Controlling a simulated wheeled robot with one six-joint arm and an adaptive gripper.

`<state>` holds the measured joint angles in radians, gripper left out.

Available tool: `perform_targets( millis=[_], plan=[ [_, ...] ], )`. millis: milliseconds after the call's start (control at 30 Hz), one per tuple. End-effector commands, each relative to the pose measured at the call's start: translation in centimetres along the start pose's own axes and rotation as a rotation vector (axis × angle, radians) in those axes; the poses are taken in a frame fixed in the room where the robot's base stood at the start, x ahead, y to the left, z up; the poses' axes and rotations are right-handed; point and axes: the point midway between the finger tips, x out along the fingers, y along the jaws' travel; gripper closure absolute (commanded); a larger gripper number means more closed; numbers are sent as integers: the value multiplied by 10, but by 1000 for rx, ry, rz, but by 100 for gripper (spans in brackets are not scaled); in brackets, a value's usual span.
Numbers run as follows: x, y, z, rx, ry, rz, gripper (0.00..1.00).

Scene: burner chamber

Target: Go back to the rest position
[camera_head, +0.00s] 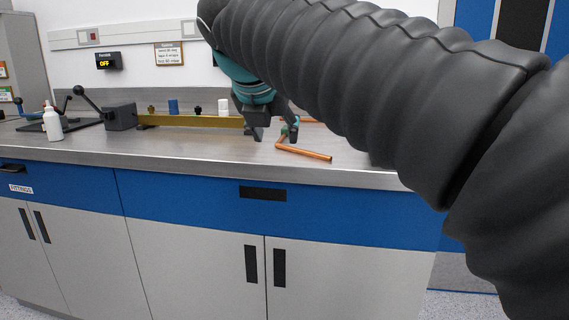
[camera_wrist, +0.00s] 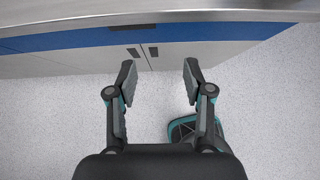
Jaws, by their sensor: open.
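My gripper (camera_head: 271,132) is in the head view, at the end of my dark ribbed arm, in front of the steel worktop. In the wrist view my gripper (camera_wrist: 159,80) is open, its two fingers apart with nothing between them. Below it there are the floor and the cabinet front. A bent copper pipe (camera_head: 305,153) lies on the worktop just right of my gripper in the head view, apart from the fingers as far as I can tell. My arm hides much of the right side of the head view.
The steel worktop (camera_head: 190,158) runs above blue and grey cabinets (camera_head: 190,245). On it stand a white bottle (camera_head: 53,125), a grey block with a black lever (camera_head: 120,117), a brass-coloured bar (camera_head: 195,121), a blue cylinder (camera_head: 173,107) and a white cylinder (camera_head: 223,106). A display (camera_head: 109,61) reads OFF.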

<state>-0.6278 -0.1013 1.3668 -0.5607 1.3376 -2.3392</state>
Motion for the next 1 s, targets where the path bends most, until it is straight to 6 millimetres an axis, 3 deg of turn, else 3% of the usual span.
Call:
perform_targets(
  millis=[367, 667, 833, 1000],
  plan=[
    [0, 3, 1, 175, -6, 12, 49],
    [7, 13, -4, 457, 14, 47, 49],
    [28, 25, -29, 719, 79, 54, 49],
    [50, 25, -69, 1068, 171, 34, 49]
  ],
)
